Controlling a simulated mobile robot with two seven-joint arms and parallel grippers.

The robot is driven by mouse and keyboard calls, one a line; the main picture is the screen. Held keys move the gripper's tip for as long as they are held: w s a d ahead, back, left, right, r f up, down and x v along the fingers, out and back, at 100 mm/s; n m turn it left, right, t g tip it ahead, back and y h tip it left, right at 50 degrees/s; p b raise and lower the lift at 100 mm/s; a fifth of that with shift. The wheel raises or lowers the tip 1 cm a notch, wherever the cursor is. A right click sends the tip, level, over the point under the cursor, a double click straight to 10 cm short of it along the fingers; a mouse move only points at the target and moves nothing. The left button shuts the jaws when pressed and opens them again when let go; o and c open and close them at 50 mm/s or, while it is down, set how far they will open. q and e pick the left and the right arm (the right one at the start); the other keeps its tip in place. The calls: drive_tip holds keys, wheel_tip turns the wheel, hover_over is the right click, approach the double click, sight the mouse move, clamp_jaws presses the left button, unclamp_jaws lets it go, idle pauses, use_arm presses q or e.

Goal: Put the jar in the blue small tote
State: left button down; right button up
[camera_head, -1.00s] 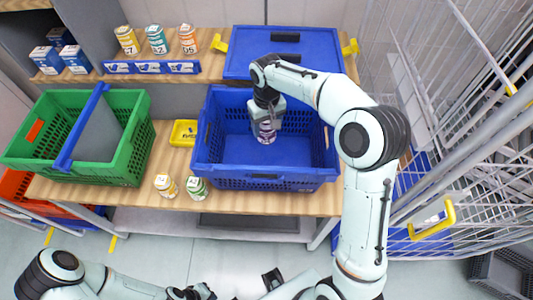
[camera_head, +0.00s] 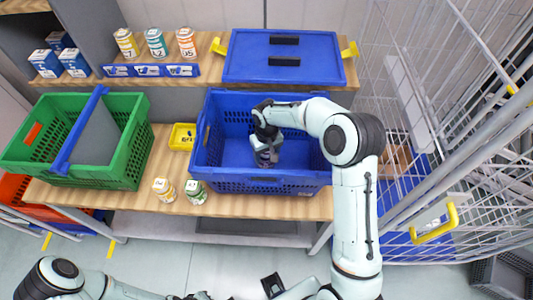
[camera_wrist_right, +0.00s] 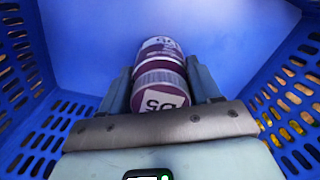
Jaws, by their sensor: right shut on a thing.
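The blue small tote (camera_head: 212,160) stands on the wooden table, open at the top. My right gripper (camera_head: 267,153) reaches down into it from above. The right gripper is shut on a jar (camera_head: 267,158) with a purple band and a white label. The right wrist view shows the jar (camera_wrist_right: 160,75) between the two fingers, with the tote's blue floor (camera_wrist_right: 100,30) and slotted walls around it. I cannot tell whether the jar touches the floor.
A yellow tray (camera_head: 182,137) lies between the totes. A wire cage (camera_head: 430,120) stands close at the right.

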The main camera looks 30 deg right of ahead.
drive_tip(key=o, duration=0.9)
drive_tip(key=shift+f, duration=0.2)
drive_tip(key=o, duration=0.4)
drive_tip(key=shift+o, duration=0.2)
drive_tip(key=shift+r, duration=0.1)
drive_tip(key=shift+r, duration=0.15)
wheel_tip(320, 180, up, 12)
drive_tip(key=shift+r+p, duration=0.1)
drive_tip(key=shift+p, duration=0.3)
